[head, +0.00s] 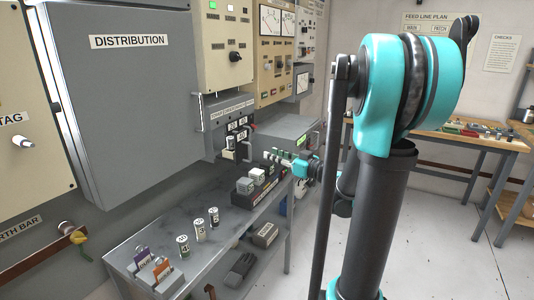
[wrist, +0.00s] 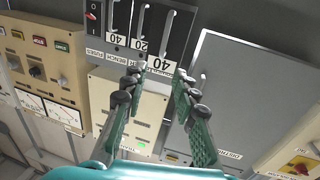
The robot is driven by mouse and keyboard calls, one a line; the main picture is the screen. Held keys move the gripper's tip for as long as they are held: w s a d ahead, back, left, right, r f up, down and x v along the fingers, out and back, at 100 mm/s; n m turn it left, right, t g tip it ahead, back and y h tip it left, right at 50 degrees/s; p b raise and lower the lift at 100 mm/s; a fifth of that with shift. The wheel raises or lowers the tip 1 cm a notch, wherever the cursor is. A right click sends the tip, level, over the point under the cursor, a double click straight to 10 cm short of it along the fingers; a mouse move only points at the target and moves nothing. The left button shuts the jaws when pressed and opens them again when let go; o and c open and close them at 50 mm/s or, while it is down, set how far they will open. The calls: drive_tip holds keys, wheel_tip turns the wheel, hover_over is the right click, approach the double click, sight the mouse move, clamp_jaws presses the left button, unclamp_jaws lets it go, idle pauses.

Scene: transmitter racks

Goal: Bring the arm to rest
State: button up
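My gripper (head: 277,155) is small in the head view, at the end of my teal and black arm, above the bench and to the right of the fuse unit. In the wrist view my gripper (wrist: 160,75) shows two dark-tipped green fingers spread apart, with nothing between them. Beyond the fingertips is the grey fuse panel (wrist: 122,52) with labels reading 40, 20 and 40; the fingers look clear of it, though the exact gap cannot be told. The fuse unit (head: 229,118) also shows on the wall in the head view. My upper arm hides part of the room.
A grey bench (head: 150,240) below holds several cylindrical fuses (head: 199,230), a dark rack (head: 258,190) and card holders. The grey distribution cabinet (head: 130,110) stands left. A wooden workbench (head: 490,140) is at the back right. Floor (head: 470,240) on the right is clear.

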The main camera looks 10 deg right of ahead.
drive_tip(key=shift+s+d, duration=0.15)
drive_tip(key=shift+s, duration=0.05)
drive_tip(key=s+a+f+m+g+h, duration=0.35)
drive_tip(key=s+f+g+h, duration=0.2)
drive_tip(key=s+f, duration=0.8)
drive_tip(key=s+d+f+m+g+h, duration=0.3)
drive_tip(key=s+d+f+m+h, duration=0.2)
drive_tip(key=s+d+f, duration=0.4)
drive_tip(key=shift+s+d+f+h, duration=0.35)
drive_tip(key=shift+s+d+h, duration=0.15)
drive_tip(key=shift+s+h, duration=0.45)
